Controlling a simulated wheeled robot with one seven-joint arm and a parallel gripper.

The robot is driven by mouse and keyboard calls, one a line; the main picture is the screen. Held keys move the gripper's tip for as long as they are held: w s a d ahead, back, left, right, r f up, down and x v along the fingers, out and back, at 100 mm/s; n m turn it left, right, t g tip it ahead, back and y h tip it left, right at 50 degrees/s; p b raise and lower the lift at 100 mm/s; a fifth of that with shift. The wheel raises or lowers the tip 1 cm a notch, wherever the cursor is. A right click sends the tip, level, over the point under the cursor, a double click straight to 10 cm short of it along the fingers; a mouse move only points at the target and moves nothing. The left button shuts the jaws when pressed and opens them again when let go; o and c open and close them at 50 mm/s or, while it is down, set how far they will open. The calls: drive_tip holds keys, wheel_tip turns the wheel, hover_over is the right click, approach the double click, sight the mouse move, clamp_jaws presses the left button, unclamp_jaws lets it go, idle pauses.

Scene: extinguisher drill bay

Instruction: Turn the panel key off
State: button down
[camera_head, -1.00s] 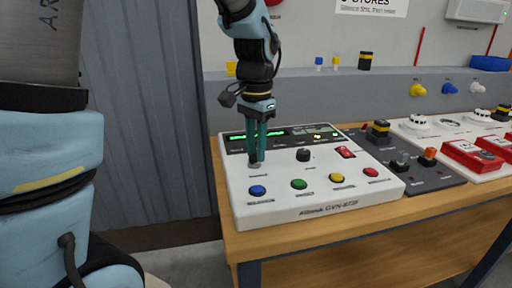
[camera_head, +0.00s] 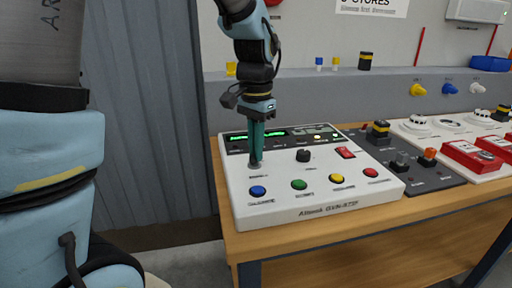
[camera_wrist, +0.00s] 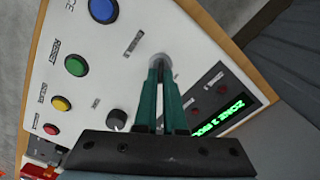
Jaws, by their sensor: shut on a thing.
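The white alarm panel (camera_head: 315,205) lies on the wooden bench. Its key switch shows as a grey round collar (camera_wrist: 159,60) in the wrist view, at the panel's left part above the blue button (camera_head: 258,191). My gripper (camera_head: 256,160) points straight down onto this switch. Its two green fingers (camera_wrist: 160,72) are shut on the key, which is mostly hidden between the tips. In the head view the fingers nearly overlap. The panel's green display (camera_wrist: 228,112) is lit and reads "ZONE 1" in part.
A black knob (camera_head: 303,155) and a red rocker switch (camera_head: 345,152) sit right of the key. Green (camera_head: 299,184), yellow (camera_head: 336,178) and red (camera_head: 371,172) buttons line the front. A dark control box (camera_head: 425,178) and red units (camera_head: 472,154) stand further right.

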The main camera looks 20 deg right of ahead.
sight(254, 162)
drive_tip(key=n+p, duration=0.2)
drive_tip(key=n, duration=0.3)
drive_tip(key=shift+w+r+n, duration=0.1)
drive_tip(key=shift+r+n, duration=0.05)
drive_tip(key=shift+n, duration=0.15)
drive_tip(key=n+p, duration=0.1)
drive_tip(key=n, duration=0.2)
drive_tip(key=n+p, duration=0.1)
drive_tip(key=n, duration=0.1)
drive_tip(key=shift+w+a+n, duration=0.1)
drive_tip(key=shift+a+n, duration=0.1)
drive_tip(key=shift+n, duration=0.2)
drive_tip(key=c, duration=1)
unclamp_jaws()
wheel_tip(254, 162, up, 11)
drive_tip(key=shift+f+b, duration=0.2)
drive_tip(key=shift+b, duration=0.25)
